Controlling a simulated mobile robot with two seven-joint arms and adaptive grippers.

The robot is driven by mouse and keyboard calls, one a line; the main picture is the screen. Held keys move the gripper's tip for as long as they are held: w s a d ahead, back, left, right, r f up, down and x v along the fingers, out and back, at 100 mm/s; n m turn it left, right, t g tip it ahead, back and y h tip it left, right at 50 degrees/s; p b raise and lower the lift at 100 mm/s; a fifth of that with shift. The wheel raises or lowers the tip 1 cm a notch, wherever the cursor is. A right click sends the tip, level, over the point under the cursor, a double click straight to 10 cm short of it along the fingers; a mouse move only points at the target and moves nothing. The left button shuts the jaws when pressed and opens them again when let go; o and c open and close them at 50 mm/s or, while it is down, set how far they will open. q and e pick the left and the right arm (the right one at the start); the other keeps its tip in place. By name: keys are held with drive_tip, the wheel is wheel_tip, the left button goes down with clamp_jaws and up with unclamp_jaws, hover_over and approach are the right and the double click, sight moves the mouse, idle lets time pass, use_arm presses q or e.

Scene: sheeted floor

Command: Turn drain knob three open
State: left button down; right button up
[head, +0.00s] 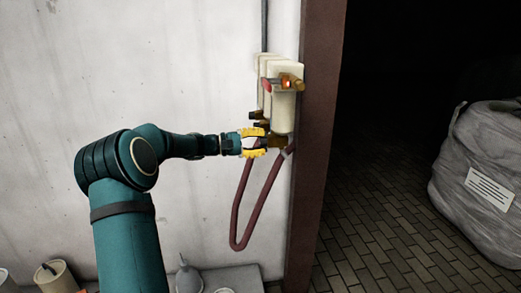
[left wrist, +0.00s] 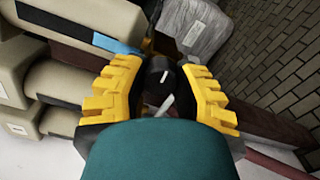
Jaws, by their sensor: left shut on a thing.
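Several cream filter canisters (head: 283,107) hang in a row on the wall, with brass fittings and drain knobs below. My left gripper (head: 265,143) reaches in from the left, its yellow fingers at the fittings under the nearest canister. In the left wrist view, my left gripper (left wrist: 168,92) has its two yellow fingers on either side of a black knob (left wrist: 162,72) with a white mark, and it is shut on this knob. No number on the knob is readable. My right gripper is in neither view.
A dark red hose (head: 240,220) loops down below the fittings. A brown door post (head: 317,130) stands close on the right. A grey wrapped bag (head: 480,175) sits on the brick floor beyond it. Jars and a low ledge (head: 245,278) are at the bottom.

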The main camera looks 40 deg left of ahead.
use_arm(q)
drive_tip(key=shift+f+m+b, duration=0.1)
drive_tip(key=shift+m+b, duration=0.2)
idle(0.4)
drive_tip(key=c, duration=0.6)
unclamp_jaws()
drive_tip(key=shift+c, duration=0.2)
drive_tip(key=shift+a, duration=0.1)
drive_tip(key=v, duration=1.1)
drive_tip(key=shift+s+a, duration=0.2)
drive_tip(key=shift+s, duration=0.2)
